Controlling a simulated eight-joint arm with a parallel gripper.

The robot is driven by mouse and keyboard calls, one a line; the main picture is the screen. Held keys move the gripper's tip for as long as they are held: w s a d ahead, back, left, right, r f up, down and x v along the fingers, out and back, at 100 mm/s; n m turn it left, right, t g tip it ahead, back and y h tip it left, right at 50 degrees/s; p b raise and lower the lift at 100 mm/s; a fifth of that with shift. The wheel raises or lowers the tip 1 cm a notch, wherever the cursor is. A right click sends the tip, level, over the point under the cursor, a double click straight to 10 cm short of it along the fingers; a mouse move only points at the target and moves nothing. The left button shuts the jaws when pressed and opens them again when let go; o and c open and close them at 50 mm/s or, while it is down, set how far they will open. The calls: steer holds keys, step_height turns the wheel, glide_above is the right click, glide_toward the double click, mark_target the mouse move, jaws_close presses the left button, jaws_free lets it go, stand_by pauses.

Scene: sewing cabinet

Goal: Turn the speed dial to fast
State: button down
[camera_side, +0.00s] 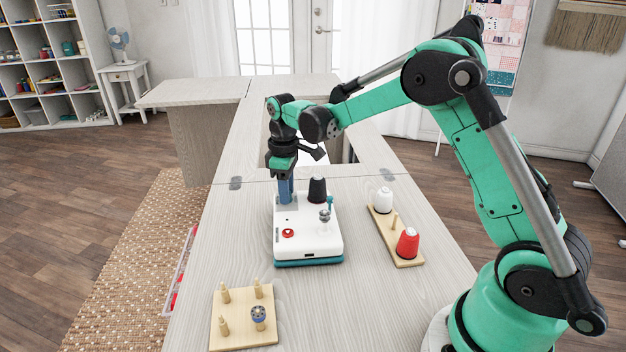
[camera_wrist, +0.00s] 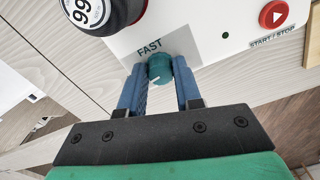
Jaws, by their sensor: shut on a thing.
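The speed dial (camera_wrist: 160,66) is a small teal knob on the white machine. It carries a short white mark, seen on its side nearer my gripper, away from the word FAST. The FAST label (camera_wrist: 149,46) is printed just beyond the dial in the wrist view. My gripper (camera_wrist: 160,80) has its blue fingers on either side of the dial, shut on it. In the side view my gripper (camera_side: 285,190) points down at the far left of the machine (camera_side: 311,246), and the fingers hide the dial there.
A black spool (camera_side: 317,190) stands on the machine close to my gripper. A red start/stop button (camera_side: 288,233) is on the near part. A wooden rack (camera_side: 406,257) with white and red spools stands right; a pegged board (camera_side: 238,335) lies in front. The table between is clear.

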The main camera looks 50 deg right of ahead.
steer(key=m, duration=0.4)
steer(key=shift+m, duration=0.3)
steer(key=m, duration=0.5)
steer(key=shift+a, duration=0.1)
steer(key=m, duration=0.9)
steer(key=shift+m, duration=0.3)
steer(key=c, duration=0.6)
jaws_free()
